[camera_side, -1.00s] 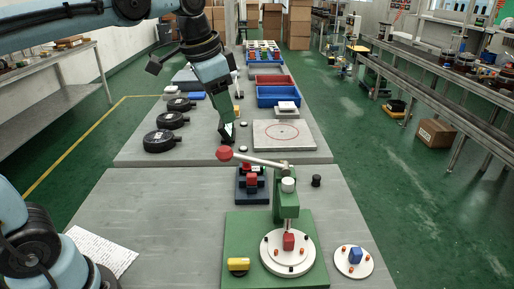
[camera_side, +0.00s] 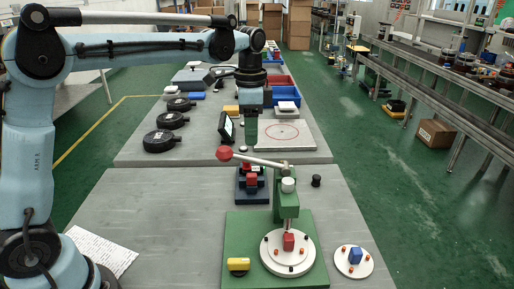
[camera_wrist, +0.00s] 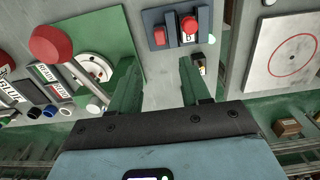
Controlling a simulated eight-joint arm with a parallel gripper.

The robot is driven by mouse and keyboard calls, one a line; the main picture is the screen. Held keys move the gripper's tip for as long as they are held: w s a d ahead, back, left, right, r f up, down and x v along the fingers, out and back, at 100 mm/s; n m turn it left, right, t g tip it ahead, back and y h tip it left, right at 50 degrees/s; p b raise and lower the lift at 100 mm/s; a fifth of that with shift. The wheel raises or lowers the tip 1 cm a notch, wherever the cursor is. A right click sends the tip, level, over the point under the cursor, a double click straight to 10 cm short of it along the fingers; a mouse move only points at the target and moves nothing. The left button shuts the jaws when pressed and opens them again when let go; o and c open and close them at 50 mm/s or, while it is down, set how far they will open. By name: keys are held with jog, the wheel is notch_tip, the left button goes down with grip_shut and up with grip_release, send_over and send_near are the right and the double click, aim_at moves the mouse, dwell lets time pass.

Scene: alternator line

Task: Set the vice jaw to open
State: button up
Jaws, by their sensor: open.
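A small dark blue fixture with red blocks, which looks like the vice (camera_side: 240,196), sits on the near table behind the green press. It also shows at the top of the wrist view (camera_wrist: 158,17), with two red parts on it. I cannot tell how far apart its jaws stand. My gripper (camera_side: 251,143) points down behind the vice, above the far table's near edge, in the side view. In the wrist view my gripper (camera_wrist: 160,77) has its two green fingers spread with nothing held between them. The vice lies beyond the fingertips there, apart from them.
The green press (camera_side: 286,200) stands close in front, its lever with a red knob (camera_side: 224,154) reaching left near the vice. A round white plate with a blue block (camera_side: 355,257) lies at right. A grey plate with a red circle (camera_side: 285,140) lies beside my gripper.

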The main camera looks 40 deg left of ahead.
aim_at(252, 175)
notch_tip(252, 175, down, 12)
jog(key=shift+r, duration=0.1)
dwell(0.5)
jog(key=shift+c, duration=0.3)
grip_shut()
